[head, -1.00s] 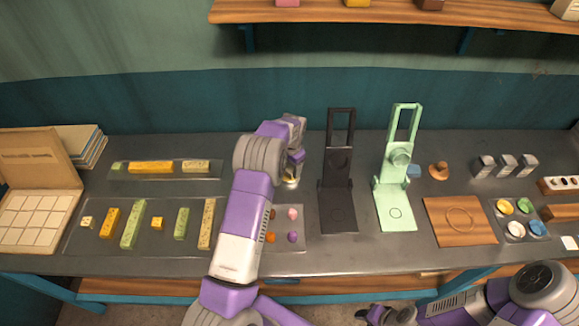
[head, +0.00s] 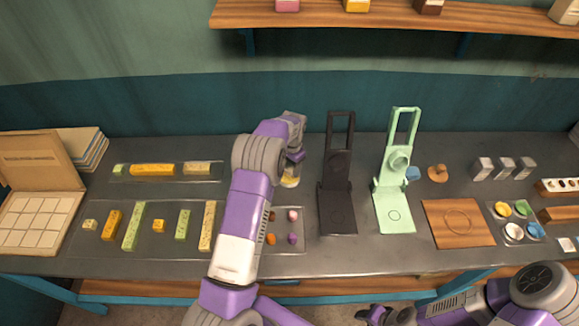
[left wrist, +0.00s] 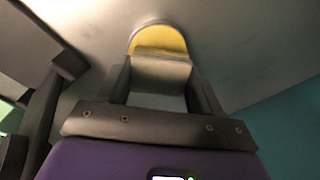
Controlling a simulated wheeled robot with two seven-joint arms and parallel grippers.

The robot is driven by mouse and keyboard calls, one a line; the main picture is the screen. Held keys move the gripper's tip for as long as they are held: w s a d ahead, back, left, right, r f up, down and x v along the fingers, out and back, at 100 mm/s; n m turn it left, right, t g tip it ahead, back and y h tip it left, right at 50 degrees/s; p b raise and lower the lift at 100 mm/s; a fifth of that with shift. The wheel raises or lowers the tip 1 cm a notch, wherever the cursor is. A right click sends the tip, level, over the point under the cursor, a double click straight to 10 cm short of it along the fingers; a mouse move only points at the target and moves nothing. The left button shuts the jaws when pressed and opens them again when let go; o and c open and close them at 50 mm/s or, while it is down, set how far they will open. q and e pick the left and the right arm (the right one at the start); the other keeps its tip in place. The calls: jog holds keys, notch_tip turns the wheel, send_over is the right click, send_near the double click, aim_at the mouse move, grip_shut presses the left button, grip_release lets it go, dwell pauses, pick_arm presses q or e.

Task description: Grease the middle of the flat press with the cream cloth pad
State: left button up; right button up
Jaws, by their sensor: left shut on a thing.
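A dark press (head: 338,205) and a mint green press (head: 394,207) stand open side by side on the table, each with a ring mark on its base plate. I cannot tell by name which is the flat press. My left gripper (head: 293,160) is left of the dark press, over a small round dish of yellow stuff (head: 290,177). In the left wrist view it is shut on a pale pad (left wrist: 160,72), whose far edge overlaps the yellow dish (left wrist: 158,38); contact is unclear. My right gripper (head: 375,315) is at the bottom edge, its jaws unclear.
A wooden board (head: 459,222) and a tray of small coloured bowls (head: 515,220) lie to the right. Trays of bars (head: 152,170) lie to the left. A clear tray with small coloured balls (head: 290,240) is in front of the left gripper, partly behind my arm.

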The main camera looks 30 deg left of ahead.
aim_at(289, 165)
pick_arm(q)
jog(key=shift+r+p, duration=1.25)
jog(key=shift+r, duration=1.15)
